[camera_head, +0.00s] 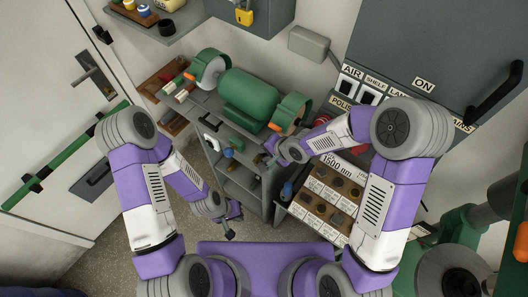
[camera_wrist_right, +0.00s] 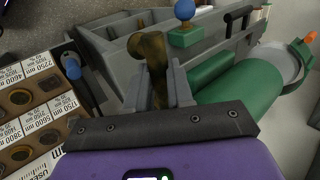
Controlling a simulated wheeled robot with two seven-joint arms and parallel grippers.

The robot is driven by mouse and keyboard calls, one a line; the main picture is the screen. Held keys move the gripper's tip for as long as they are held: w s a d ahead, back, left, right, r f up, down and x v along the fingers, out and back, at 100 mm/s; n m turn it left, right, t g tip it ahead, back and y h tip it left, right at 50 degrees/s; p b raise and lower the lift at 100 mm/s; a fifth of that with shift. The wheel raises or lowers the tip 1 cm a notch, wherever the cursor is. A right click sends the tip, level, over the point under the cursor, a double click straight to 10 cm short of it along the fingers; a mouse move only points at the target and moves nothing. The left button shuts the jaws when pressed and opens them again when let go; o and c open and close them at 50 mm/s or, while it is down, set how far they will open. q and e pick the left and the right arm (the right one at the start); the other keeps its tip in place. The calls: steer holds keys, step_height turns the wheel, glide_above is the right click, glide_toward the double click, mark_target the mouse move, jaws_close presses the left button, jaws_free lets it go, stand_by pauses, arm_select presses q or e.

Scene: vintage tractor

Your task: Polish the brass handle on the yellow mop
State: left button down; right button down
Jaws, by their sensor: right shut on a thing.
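My right gripper (camera_wrist_right: 158,88) is shut on a brass piece (camera_wrist_right: 152,48) with a wide rounded head and a narrower stem between the fingers. In the head view this gripper (camera_head: 268,160) is in front of the grey cabinet; the brass piece is too small to make out surely there. A green double-ended polishing machine (camera_head: 250,92) stands on the cabinet top, with a pale wheel (camera_head: 212,72) at its left end. The machine also shows in the right wrist view (camera_wrist_right: 238,100). My left gripper (camera_head: 233,222) is low, left of the cabinet, open and empty. I see no yellow mop.
The grey cabinet (camera_head: 258,203) has open compartments. A rack of labelled boxes with brown discs (camera_head: 325,193) stands right of it. A blue knob on a green block (camera_wrist_right: 185,12) is near the held piece. A grey wall panel (camera_head: 425,50) has switches. Floor is clear at left.

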steer(key=shift+w+d+p, duration=0.5)
steer(key=shift+w+p, duration=0.25)
steer(key=shift+p, duration=0.1)
stand_by(0.4)
steer(key=shift+s+d, duration=0.2)
steer(key=shift+d, duration=0.2)
stand_by(0.4)
steer(key=shift+w+a+r, duration=0.15)
steer(key=shift+w+a, duration=0.1)
steer(key=shift+w, duration=0.15)
stand_by(0.9)
steer(key=shift+s+d, duration=0.1)
steer(key=shift+d, duration=0.3)
stand_by(0.4)
steer(key=s+a+b, duration=0.6)
steer(key=s+b, duration=0.1)
steer(key=s, duration=0.1)
steer(key=shift+s+b, duration=0.25)
steer(key=shift+b, duration=0.05)
stand_by(0.6)
stand_by(0.7)
